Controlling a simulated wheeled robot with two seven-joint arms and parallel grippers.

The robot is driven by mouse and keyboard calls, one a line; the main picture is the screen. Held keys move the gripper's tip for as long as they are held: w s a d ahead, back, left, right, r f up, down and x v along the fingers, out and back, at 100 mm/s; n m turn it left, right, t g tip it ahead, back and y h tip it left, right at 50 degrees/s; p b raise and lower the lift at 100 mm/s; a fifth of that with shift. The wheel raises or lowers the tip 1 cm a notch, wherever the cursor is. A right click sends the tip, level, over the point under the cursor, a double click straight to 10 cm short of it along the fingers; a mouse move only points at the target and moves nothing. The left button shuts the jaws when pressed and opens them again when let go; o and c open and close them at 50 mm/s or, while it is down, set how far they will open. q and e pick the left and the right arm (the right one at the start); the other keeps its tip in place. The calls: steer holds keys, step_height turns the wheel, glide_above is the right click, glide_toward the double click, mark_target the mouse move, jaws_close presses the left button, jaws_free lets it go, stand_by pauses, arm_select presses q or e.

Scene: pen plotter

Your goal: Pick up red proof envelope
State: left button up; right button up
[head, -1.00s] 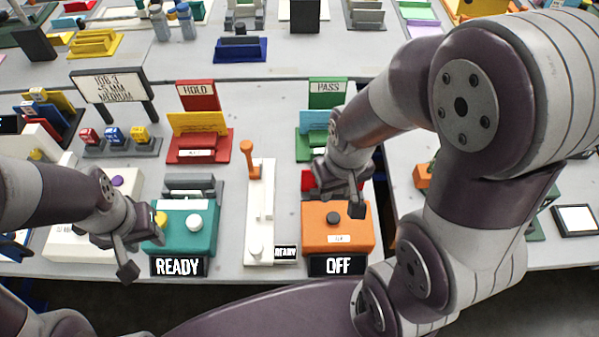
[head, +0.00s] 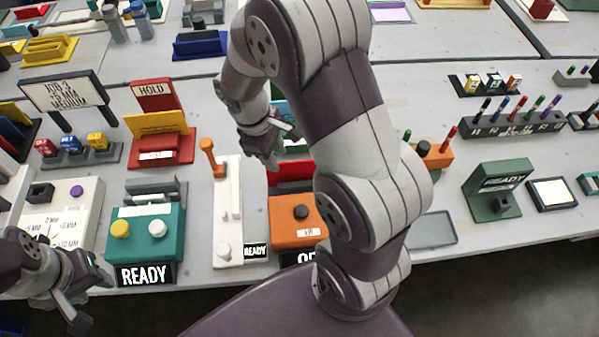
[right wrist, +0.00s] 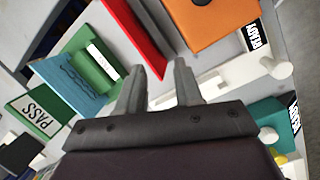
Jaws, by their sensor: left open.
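A red panel (head: 291,173), which looks like the red proof envelope, stands upright just behind the orange box (head: 297,220). My arm hides its right part in the head view. In the right wrist view the red panel (right wrist: 131,32) lies beyond the fingertips, beside a dark grey piece. My right gripper (head: 280,146) is above and behind the red panel, apart from it. In the right wrist view the right gripper (right wrist: 160,66) is open with nothing between its fingers. My left gripper (head: 88,302) is open and empty at the front left, near the table edge.
The green PASS stand (right wrist: 92,58) holds a blue envelope (right wrist: 68,84) near my right gripper. The red HOLD stand (head: 160,150) holds a yellow one. A white slider with an orange lever (head: 209,155) and a teal box (head: 146,232) stand to the left.

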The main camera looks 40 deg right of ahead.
mark_target(303, 168)
steer(key=d+n, duration=0.1)
steer(key=d+n+h, duration=0.1)
steer(key=n, duration=0.1)
steer(key=w+d+r+n+g, duration=0.1)
steer(key=n, duration=0.1)
steer(key=shift+w+d+r+h, duration=0.1)
steer(key=shift+h, duration=0.3)
steer(key=x, duration=1.2)
jaws_close()
